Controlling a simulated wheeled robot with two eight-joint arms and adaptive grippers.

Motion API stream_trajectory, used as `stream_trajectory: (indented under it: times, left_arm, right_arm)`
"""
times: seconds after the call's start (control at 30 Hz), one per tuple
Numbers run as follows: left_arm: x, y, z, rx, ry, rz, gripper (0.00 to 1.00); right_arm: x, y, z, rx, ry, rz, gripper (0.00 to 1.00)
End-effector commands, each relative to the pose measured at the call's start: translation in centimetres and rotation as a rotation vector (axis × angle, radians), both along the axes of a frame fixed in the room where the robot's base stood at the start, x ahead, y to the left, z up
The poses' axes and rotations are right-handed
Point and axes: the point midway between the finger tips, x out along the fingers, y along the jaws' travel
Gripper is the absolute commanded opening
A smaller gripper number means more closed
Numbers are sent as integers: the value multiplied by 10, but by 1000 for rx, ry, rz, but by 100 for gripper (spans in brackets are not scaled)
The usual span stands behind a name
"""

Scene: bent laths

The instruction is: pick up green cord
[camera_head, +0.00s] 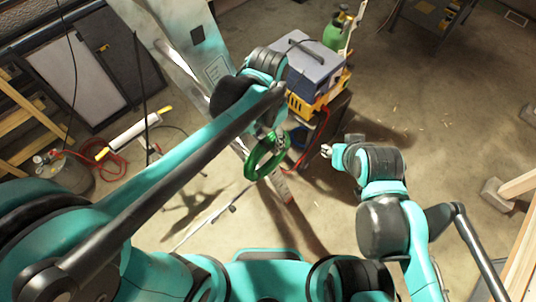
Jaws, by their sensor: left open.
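The green cord (252,163) is a coiled ring in the middle of the view, just below the end of my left arm. My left gripper (268,133) is open at the cord's upper edge and partly covers it. I cannot tell whether its fingers touch the cord. What bears the cord is hard to make out behind the arm. My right gripper (327,151) is small in view, to the right of the cord and apart from it. Whether it is open or shut does not show.
A grey-blue toolbox (306,68) sits on a yellow case (318,103) behind the cord, with a green bottle (337,33) beyond. A red cable (318,135) hangs near it. A dark cabinet (130,62) stands at the upper left. Concrete floor (440,120) is open at the right.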

Motion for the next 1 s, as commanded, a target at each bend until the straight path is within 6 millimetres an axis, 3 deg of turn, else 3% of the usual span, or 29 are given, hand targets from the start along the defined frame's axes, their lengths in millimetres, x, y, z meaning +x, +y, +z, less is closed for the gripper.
stream_trajectory:
  times: [0.07, 0.27, 0.7, 1.0]
  left_arm:
    - [0, 0, 0, 0, 0, 0, 53]
    - [0, 0, 0, 0, 0, 0, 1]
    - [1, 0, 3, 0, 0, 0, 0]
    - [7, -2, 26, 0, 0, 3, 0]
  right_arm:
    - [0, 0, 0, 0, 0, 0, 40]
    - [0, 0, 0, 0, 0, 0, 40]
    - [0, 0, 2, 0, 0, 0, 40]
    - [0, 0, 17, 0, 0, 0, 40]
